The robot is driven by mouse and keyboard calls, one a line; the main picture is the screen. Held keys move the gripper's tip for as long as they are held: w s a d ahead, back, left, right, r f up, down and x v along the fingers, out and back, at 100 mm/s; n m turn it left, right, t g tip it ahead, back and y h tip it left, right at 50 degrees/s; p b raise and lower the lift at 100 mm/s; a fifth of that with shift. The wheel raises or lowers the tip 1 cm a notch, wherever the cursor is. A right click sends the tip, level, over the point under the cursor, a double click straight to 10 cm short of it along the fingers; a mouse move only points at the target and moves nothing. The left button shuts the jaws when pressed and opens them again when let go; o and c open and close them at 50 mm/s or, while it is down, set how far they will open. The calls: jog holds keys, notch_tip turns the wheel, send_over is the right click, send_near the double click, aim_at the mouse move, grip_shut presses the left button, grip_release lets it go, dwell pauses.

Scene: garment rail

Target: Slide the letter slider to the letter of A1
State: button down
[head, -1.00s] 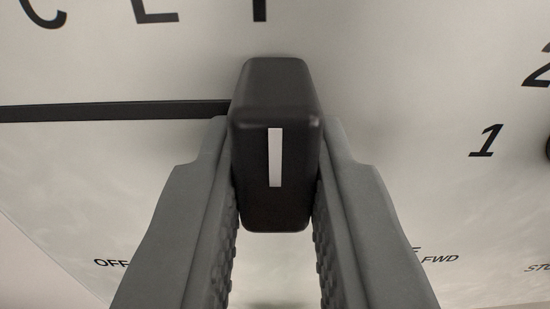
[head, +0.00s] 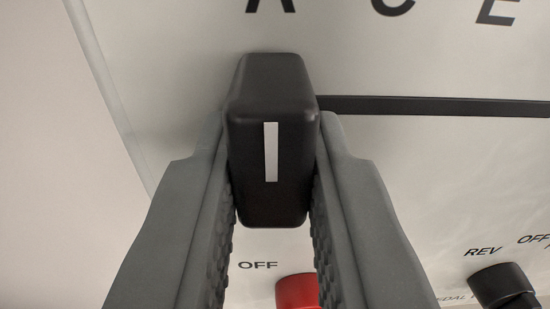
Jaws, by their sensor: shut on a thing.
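The letter slider (head: 270,140) is a black block with a white line on its front, in the middle of the head view. My gripper (head: 272,185) is shut on it, one grey finger on each side. The slider stands at the left end of its dark slot (head: 430,106), which runs off to the right. Above it are the black letters A (head: 270,5), C (head: 393,6) and E (head: 497,12). The A is partly cut off by the top edge. The slider's white line is roughly below the A.
Below the slider are a red knob (head: 297,291), partly hidden by my right finger, and the word OFF (head: 258,265). A black knob (head: 503,288) stands at lower right near REV (head: 485,252). The panel's left edge (head: 110,100) is close, with a plain pale surface beyond.

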jog(key=shift+a, duration=0.1)
jog(key=c, duration=1.3)
grip_release()
jog(key=shift+a, duration=0.25)
jog(key=shift+s, duration=0.1)
jog(key=shift+s+d, duration=0.1)
jog(key=shift+s, duration=0.2)
jog(key=s, duration=1.6)
jog(key=shift+s, duration=0.3)
